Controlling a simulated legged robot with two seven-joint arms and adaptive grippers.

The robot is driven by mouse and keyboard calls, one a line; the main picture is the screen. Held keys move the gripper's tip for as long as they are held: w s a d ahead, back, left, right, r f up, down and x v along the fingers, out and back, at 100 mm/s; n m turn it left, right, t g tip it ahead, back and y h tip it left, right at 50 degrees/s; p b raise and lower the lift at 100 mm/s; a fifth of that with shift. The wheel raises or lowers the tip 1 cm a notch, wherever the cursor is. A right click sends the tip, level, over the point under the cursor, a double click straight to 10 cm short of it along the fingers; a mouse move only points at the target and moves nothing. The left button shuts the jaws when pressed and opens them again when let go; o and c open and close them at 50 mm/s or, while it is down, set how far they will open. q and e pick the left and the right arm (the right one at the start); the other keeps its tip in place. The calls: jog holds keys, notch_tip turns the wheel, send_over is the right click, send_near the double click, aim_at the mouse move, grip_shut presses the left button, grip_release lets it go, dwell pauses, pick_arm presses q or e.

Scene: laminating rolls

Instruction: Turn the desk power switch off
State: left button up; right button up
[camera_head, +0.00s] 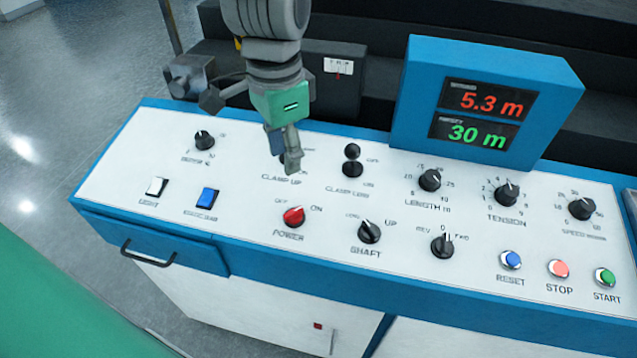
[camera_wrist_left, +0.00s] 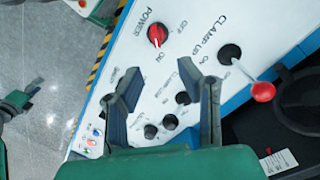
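The red power knob (camera_head: 293,216) sits on the white desk panel between the OFF and ON labels. Its white mark appears turned toward ON. It also shows in the left wrist view (camera_wrist_left: 157,35), near the top, beyond the fingers. My left gripper (camera_head: 287,160) hangs above the panel around the CLAMP UP label, behind the power knob and apart from it. In the left wrist view its two fingers (camera_wrist_left: 163,100) are spread with nothing between them. In the head view the gripper hides the clamp-up lever.
The clamp-up lever's red ball (camera_wrist_left: 263,91) stands up close to the left gripper. A blue rocker switch (camera_head: 207,198) is left. A display box (camera_head: 487,100) rises at the back.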

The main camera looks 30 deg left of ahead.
aim_at(294, 212)
pick_arm(q)
jog(key=f, duration=0.3)
jog(key=d+f, duration=0.1)
jog(key=f, duration=0.2)
jog(key=f+b, duration=0.1)
jog(key=f, duration=0.2)
jog(key=shift+s+d+f, duration=0.1)
jog(key=shift+d+f, duration=0.05)
jog(key=shift+d, duration=0.2)
jog(key=f, duration=0.1)
jog(key=a+f, duration=0.1)
jog(key=f, duration=0.1)
jog(key=shift+a+f+b, duration=0.1)
jog(key=shift+f+b, duration=0.15)
jog(key=shift+b, duration=0.05)
jog(key=shift+a+f, duration=0.25)
jog(key=shift+f, duration=0.2)
jog(key=shift+d+r, duration=0.1)
jog(key=shift+d, duration=0.5)
jog(key=c, duration=0.6)
grip_shut()
pick_arm(e)
jog(key=shift+d+f, duration=0.2)
jog(key=shift+f, duration=0.25)
jog(key=shift+d+f, duration=0.2)
jog(key=shift+f, duration=0.25)
